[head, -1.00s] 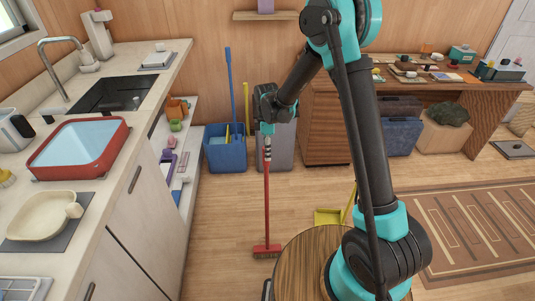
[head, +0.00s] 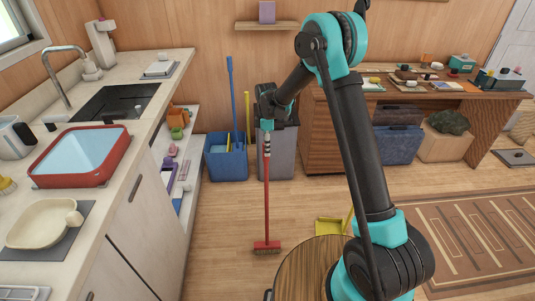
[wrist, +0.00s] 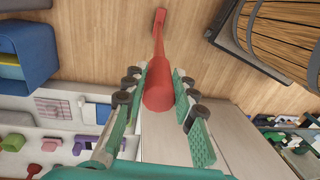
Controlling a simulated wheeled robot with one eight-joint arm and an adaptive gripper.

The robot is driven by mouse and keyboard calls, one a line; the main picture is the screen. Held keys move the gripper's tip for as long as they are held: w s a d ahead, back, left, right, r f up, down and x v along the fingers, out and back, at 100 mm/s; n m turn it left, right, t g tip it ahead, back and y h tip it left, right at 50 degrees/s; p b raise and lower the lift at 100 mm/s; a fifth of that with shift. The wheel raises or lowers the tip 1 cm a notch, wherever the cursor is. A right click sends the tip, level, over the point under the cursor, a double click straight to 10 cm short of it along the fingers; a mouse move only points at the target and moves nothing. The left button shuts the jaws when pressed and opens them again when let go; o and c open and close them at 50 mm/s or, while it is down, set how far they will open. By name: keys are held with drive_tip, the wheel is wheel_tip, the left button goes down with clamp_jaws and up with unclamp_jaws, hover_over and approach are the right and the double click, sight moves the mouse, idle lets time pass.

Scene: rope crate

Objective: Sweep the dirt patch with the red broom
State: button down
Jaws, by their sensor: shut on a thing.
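The red broom (head: 266,195) hangs upright below my gripper (head: 267,134) in the head view. Its red head with a brown bristle strip (head: 267,247) is at floor level; I cannot tell whether the bristles touch the floor. In the wrist view my gripper (wrist: 160,88) has its green-padded fingers on either side of the broom's thick red handle (wrist: 158,92), shut on it. The handle runs away from the fingers to the small red head (wrist: 160,17). I cannot make out a dirt patch in either view.
A counter with a sink (head: 115,101) runs along the left, with open shelves (head: 180,160) at its end. A blue bin (head: 226,162) and a grey bin (head: 283,155) stand behind the broom. A yellow dustpan (head: 328,226) lies right of it. Wood floor around the broom head is clear.

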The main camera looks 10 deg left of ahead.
drive_tip(key=w+a, duration=0.3)
drive_tip(key=w, duration=1.3)
drive_tip(key=shift+a, duration=0.15)
idle(0.5)
drive_tip(key=shift+s, duration=0.1)
drive_tip(key=s+d+t, duration=0.1)
drive_tip(key=s+d, duration=0.1)
drive_tip(key=s, duration=0.6)
drive_tip(key=shift+s, duration=0.4)
drive_tip(key=shift+r, duration=0.1)
drive_tip(key=shift+t+y, duration=0.3)
drive_tip(key=shift+t, duration=0.6)
drive_tip(key=shift+s+d, duration=0.3)
drive_tip(key=shift+s, duration=1.2)
drive_tip(key=shift+s+d, duration=0.25)
drive_tip(key=shift+s, duration=1.2)
drive_tip(key=shift+s+d, duration=0.3)
drive_tip(key=shift+s, duration=1.2)
